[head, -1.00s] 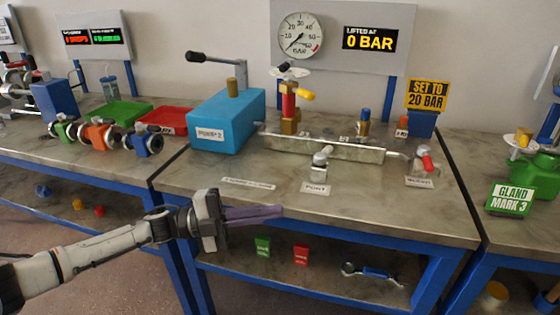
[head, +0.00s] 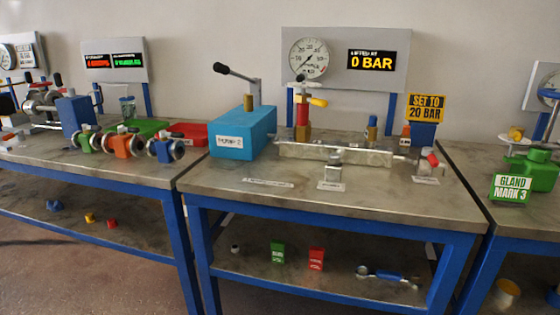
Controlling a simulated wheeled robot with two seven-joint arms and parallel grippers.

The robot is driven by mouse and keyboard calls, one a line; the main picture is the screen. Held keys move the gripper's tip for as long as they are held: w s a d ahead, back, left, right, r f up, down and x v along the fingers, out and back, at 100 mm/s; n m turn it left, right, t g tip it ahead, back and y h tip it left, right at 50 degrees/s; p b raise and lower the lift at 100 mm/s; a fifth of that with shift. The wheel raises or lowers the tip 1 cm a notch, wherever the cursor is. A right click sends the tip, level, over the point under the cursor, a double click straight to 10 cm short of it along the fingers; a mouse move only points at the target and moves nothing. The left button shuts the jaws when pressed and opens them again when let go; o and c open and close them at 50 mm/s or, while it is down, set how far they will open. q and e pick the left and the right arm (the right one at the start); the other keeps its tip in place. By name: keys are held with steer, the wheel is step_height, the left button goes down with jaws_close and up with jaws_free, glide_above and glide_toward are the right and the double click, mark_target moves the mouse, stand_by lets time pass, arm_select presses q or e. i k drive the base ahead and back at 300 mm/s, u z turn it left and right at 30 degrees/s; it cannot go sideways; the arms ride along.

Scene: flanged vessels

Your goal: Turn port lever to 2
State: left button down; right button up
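The port fitting (head: 333,166), a small grey metal block with a rounded top, stands at the front middle of the bench below the long metal manifold (head: 345,155). A small white label (head: 331,186) lies in front of it; its text is too small to read now. The fitting is too small to tell its lever's position or any number marks. Neither of my grippers is in the head view, and nothing touches the fitting.
A blue pump box (head: 243,133) with a raised black-knobbed handle stands left of the manifold. A red-handled valve (head: 431,162) stands at its right. The gauge panel (head: 400,75) behind reads 0 BAR. The front strip of the bench (head: 400,205) is clear.

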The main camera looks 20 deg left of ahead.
mark_target(334, 159)
steer(key=u, duration=0.35)
steer(key=k, duration=0.75)
steer(key=z, duration=0.85)
steer(key=i, duration=1.55)
steer(key=u, duration=0.65)
